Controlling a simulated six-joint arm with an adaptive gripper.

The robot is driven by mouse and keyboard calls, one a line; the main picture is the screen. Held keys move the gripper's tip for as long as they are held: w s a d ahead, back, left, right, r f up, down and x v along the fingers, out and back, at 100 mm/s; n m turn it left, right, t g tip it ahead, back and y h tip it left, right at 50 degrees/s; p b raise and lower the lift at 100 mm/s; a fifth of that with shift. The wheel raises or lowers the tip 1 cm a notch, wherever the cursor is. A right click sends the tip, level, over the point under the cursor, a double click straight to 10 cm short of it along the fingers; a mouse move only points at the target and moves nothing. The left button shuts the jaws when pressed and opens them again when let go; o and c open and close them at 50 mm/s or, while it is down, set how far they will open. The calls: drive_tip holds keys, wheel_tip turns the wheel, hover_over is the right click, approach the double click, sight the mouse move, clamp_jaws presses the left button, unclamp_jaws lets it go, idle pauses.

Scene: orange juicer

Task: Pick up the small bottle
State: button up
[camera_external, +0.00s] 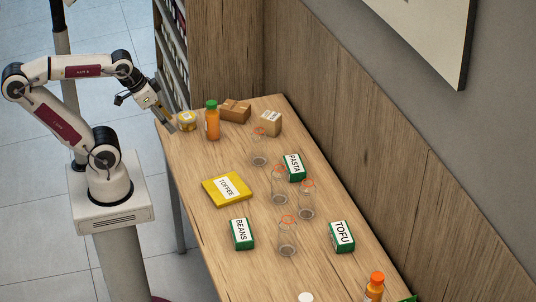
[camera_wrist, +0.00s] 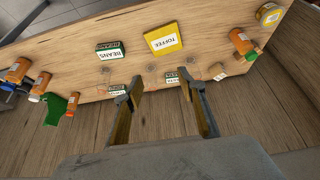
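Several orange bottles are in view; I cannot tell for certain which is the small bottle. A short orange bottle with a white cap (camera_wrist: 39,86) stands at the left in the wrist view; a white cap (camera_external: 306,297) shows at the bottom edge of the external view. An orange bottle with an orange cap (camera_external: 375,288) stands near the table's front right. An orange bottle with a green cap (camera_external: 212,122) stands at the far end. My gripper (camera_external: 170,124) is open and empty, left of the green-capped bottle. Its spread fingers (camera_wrist: 161,82) show in the wrist view.
The wooden table (camera_external: 212,165) holds a yellow toffee box (camera_external: 228,188), beans (camera_external: 242,234), pasta (camera_external: 294,167) and tofu boxes (camera_external: 342,237). Several clear jars (camera_external: 287,238) stand between them. A yellow tin (camera_external: 187,121) is close to my gripper. A wood-panelled wall (camera_external: 400,180) borders the right side.

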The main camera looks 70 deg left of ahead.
drive_tip(key=shift+o, duration=0.5)
drive_tip(key=shift+w, duration=0.1)
drive_tip(key=w+d+f+n+t, duration=0.2)
drive_tip(key=w+f, duration=0.1)
drive_tip(key=w, duration=1)
drive_tip(key=w+d+f+n+t, duration=0.2)
drive_tip(key=w+f+n+t, duration=0.1)
drive_tip(key=w, duration=1.1)
drive_tip(key=n+t+y, duration=0.2)
drive_tip(key=n+y, duration=0.2)
drive_tip(key=y, duration=0.7)
hover_over(259, 144)
drive_tip(key=v, duration=0.4)
wheel_tip(259, 144, down, 15)
drive_tip(key=shift+s+d+f+m+t+y, duration=0.15)
drive_tip(key=shift+s+f+t+y, duration=0.1)
drive_tip(key=shift+s, duration=0.2)
drive_tip(key=shift+s+a+f+m+t+y, duration=0.15)
drive_tip(key=shift+s+y, duration=0.1)
drive_tip(key=shift+s, duration=0.2)
drive_tip(key=shift+d, duration=0.1)
